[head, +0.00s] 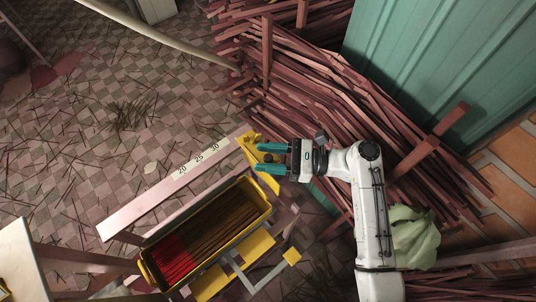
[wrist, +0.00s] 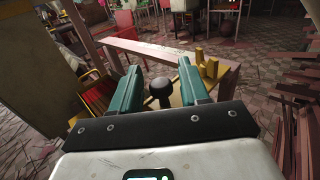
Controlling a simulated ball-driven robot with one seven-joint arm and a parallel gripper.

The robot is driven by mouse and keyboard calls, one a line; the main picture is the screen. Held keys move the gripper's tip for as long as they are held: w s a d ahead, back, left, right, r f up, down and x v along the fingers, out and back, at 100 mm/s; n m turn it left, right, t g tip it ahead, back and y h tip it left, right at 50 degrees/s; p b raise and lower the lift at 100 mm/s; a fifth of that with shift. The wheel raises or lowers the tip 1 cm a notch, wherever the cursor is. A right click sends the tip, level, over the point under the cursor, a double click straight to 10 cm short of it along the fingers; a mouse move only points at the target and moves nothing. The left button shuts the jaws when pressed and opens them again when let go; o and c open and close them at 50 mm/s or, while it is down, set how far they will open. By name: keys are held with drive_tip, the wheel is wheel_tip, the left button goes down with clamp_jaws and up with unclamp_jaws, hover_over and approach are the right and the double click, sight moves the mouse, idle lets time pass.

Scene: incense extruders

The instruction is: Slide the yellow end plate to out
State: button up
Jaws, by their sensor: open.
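The yellow end plate (head: 247,147) lies at the upper right end of the pink rail, just beyond the "30" mark. Part of it is hidden by my fingers. My gripper (head: 259,158) has two teal fingers, open and pointing left over the plate. A dark round knob (wrist: 160,90) stands between the fingers in the wrist view, with a gap on each side. The knob also shows dimly between the fingers in the head view. Upright yellow pieces (wrist: 206,65) show just right of the right finger in the wrist view.
The pink rail (head: 125,217) carries a scale strip (head: 197,160). A yellow-rimmed tray (head: 268,208) holds red and brown sticks below my gripper. Stacked reddish sticks (head: 300,90) crowd the back right, beside a teal ribbed wall (head: 450,60). Tiled floor (head: 90,140) is open to the left.

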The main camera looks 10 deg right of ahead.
drive_tip(key=s+d+b, duration=0.1)
drive_tip(key=s+d, duration=0.1)
drive_tip(key=d, duration=0.8)
drive_tip(key=shift+d, duration=0.3)
drive_tip(key=s+d+f+n+g+h, duration=0.2)
drive_tip(key=s+d+f+n+h, duration=0.2)
drive_tip(key=s+f+n+h, duration=0.65)
drive_tip(key=s+d+r+n+h, duration=0.2)
drive_tip(key=s+d+n+h, duration=0.5)
drive_tip(key=s+d+n, duration=0.2)
drive_tip(key=shift+s+d+r, duration=0.25)
drive_tip(key=shift+s+r, duration=0.1)
drive_tip(key=shift+s, duration=0.7)
